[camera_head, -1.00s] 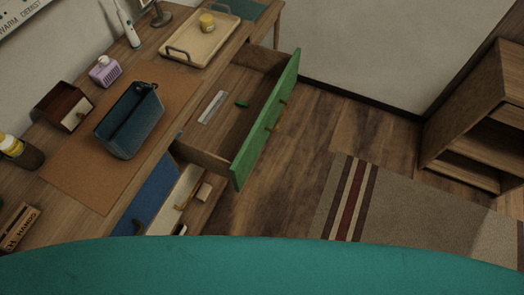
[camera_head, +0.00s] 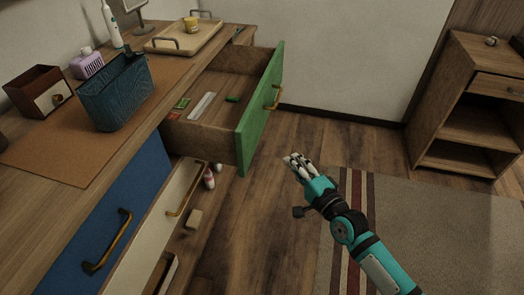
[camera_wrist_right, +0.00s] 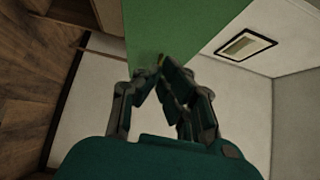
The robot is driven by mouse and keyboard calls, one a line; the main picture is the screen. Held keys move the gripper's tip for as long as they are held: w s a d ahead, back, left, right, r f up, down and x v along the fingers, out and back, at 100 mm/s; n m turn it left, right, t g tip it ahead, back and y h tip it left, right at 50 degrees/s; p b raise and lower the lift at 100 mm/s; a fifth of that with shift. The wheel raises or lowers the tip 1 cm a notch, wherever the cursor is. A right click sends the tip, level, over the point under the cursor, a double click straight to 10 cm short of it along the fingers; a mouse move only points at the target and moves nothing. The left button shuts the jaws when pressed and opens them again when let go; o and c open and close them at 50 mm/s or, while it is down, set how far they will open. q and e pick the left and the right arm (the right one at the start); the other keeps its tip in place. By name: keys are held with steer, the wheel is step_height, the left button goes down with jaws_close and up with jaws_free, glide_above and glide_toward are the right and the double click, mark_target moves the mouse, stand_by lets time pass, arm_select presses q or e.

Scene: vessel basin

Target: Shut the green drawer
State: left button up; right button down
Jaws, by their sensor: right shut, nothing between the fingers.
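The green drawer (camera_head: 259,115) stands pulled out from the wooden desk, its green front facing right with a brass handle (camera_head: 277,97). Inside it lie a ruler-like strip (camera_head: 201,106), a small green item (camera_head: 232,99) and small red and green items. My right gripper (camera_head: 292,160) is shut and empty, in the air to the right of and a little below the drawer front, apart from it. In the right wrist view the fingertips (camera_wrist_right: 163,66) point toward the green front (camera_wrist_right: 185,28). My left gripper is not in view.
A blue drawer front (camera_head: 110,225) and a cream drawer (camera_head: 180,205), partly out, are below left. The desk holds a blue basket (camera_head: 115,95), tray (camera_head: 183,42) and purple bottle (camera_head: 87,65). A wooden shelf (camera_head: 465,120) stands right. Floor between is open, with a rug (camera_head: 440,225).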

steer(key=b, duration=0.1)
glide_toward(255, 132)
steer(key=w, duration=0.3)
steer(key=shift+w+a+r, duration=0.1)
steer(key=shift+w+a, duration=0.15)
steer(key=shift+a, duration=0.35)
steer(key=shift+w+a+r, duration=0.1)
steer(key=shift+w+a, duration=0.2)
steer(key=shift+a, duration=0.3)
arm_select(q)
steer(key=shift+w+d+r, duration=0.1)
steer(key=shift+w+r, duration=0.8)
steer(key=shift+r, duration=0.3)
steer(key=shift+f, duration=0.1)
arm_select(e)
steer(key=shift+w, duration=0.1)
